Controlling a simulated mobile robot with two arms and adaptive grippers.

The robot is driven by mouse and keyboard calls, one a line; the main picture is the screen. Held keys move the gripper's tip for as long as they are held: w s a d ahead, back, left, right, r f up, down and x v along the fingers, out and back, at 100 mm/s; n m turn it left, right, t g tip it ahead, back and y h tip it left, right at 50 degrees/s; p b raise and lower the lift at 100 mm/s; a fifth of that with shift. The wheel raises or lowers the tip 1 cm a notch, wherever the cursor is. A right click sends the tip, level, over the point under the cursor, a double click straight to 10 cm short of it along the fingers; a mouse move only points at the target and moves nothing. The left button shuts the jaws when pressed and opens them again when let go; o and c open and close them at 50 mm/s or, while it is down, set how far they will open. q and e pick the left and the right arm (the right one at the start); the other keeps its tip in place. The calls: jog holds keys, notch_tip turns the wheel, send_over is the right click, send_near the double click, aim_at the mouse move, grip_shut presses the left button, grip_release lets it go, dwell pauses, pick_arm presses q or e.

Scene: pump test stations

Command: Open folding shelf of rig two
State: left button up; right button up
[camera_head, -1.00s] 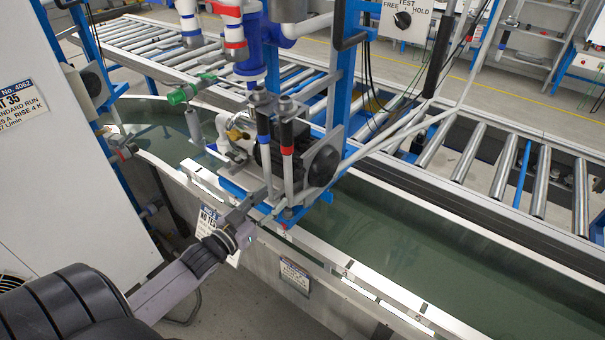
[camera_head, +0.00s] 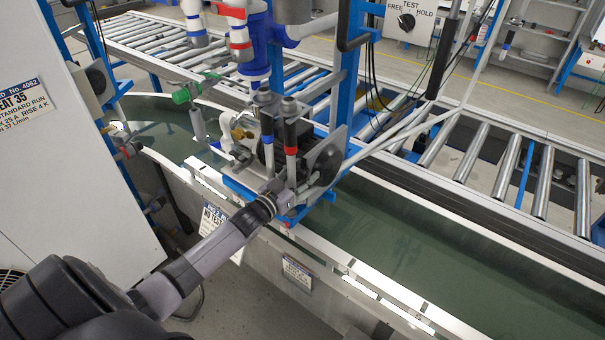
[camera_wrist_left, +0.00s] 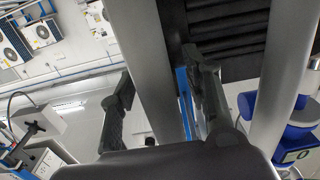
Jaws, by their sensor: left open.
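My left gripper (camera_head: 288,204) reaches in from the left to the lower end of the levers on the blue-framed rig (camera_head: 351,75). One lever has a red collar (camera_head: 291,150) and the other a blue collar (camera_head: 267,139). In the left wrist view the gripper (camera_wrist_left: 158,72) is open, its dark fingers on either side of a grey bar (camera_wrist_left: 152,40). Contact cannot be told. A second grey bar (camera_wrist_left: 276,75) stands outside the fingers at the right. I cannot single out the folding shelf with certainty. My right gripper is out of view.
The green-floored water tank (camera_head: 420,245) lies under the rig, with a metal rim in front. A dark round motor (camera_head: 326,160) sits close to my gripper. A white cabinet (camera_head: 60,170) stands at left. A roller conveyor (camera_head: 470,160) runs behind.

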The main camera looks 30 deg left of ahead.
pick_arm(q)
jog(key=shift+c, duration=0.3)
grip_shut()
dwell(0.5)
